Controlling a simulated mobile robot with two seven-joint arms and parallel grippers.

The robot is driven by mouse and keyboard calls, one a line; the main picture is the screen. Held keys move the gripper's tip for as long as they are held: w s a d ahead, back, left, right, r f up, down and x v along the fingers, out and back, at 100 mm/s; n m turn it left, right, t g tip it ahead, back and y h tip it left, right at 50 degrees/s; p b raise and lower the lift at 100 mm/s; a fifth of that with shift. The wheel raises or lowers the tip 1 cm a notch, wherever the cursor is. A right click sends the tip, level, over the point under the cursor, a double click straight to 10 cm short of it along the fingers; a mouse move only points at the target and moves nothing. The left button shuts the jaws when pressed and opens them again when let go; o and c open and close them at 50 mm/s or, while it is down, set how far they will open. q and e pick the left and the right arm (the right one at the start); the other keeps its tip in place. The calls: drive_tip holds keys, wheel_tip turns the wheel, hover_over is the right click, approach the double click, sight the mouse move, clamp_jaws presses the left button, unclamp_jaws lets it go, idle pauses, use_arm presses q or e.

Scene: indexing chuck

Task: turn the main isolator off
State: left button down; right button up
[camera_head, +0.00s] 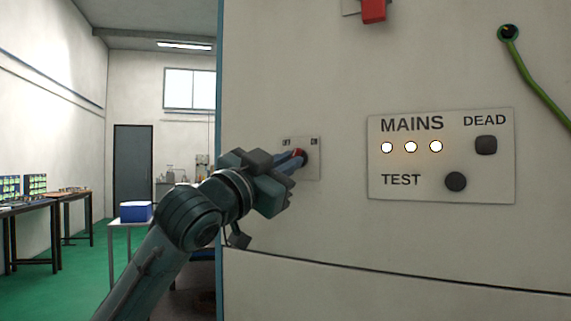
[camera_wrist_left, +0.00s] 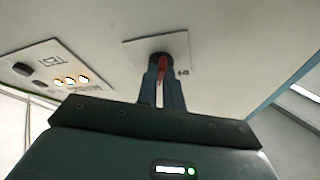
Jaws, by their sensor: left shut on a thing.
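The main isolator is a small red and black rotary switch (camera_head: 301,154) on a light square plate (camera_head: 313,171) on the cabinet front. Its plate has small markings at the top left and top right. My left gripper (camera_head: 298,160) is shut on the switch's red handle. The left wrist view shows the red handle (camera_wrist_left: 162,66) between my two fingers (camera_wrist_left: 160,90), with the dark round base behind it. The fingers partly hide the handle, so its exact angle is hard to tell. My right gripper is in neither view.
A MAINS panel (camera_head: 441,189) with several lit white lamps, a DEAD button (camera_head: 486,145) and a TEST button (camera_head: 456,181) is right of the switch. A red part (camera_head: 373,11) and a green cable (camera_head: 536,80) are above. A blue box (camera_head: 136,211) stands at the left.

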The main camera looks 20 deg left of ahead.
use_arm(q)
drive_tip(key=n+y+p, duration=0.1)
drive_tip(key=n+y, duration=0.2)
drive_tip(key=n, duration=0.2)
drive_tip(key=n+t+y+p, duration=0.1)
drive_tip(key=n+y, duration=0.1)
drive_tip(key=n, duration=0.4)
drive_tip(key=d+n+y+p, duration=0.1)
drive_tip(key=n+y, duration=0.2)
drive_tip(key=n, duration=0.2)
drive_tip(key=shift+s+n+y+p, duration=0.1)
drive_tip(key=shift+n+y+p, duration=0.2)
drive_tip(key=shift+p, duration=0.05)
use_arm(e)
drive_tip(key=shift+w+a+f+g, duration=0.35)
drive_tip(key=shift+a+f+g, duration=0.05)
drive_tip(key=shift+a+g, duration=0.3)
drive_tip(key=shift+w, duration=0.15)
use_arm(q)
drive_tip(key=c, duration=1.5)
unclamp_jaws()
drive_tip(key=shift+c, duration=0.2)
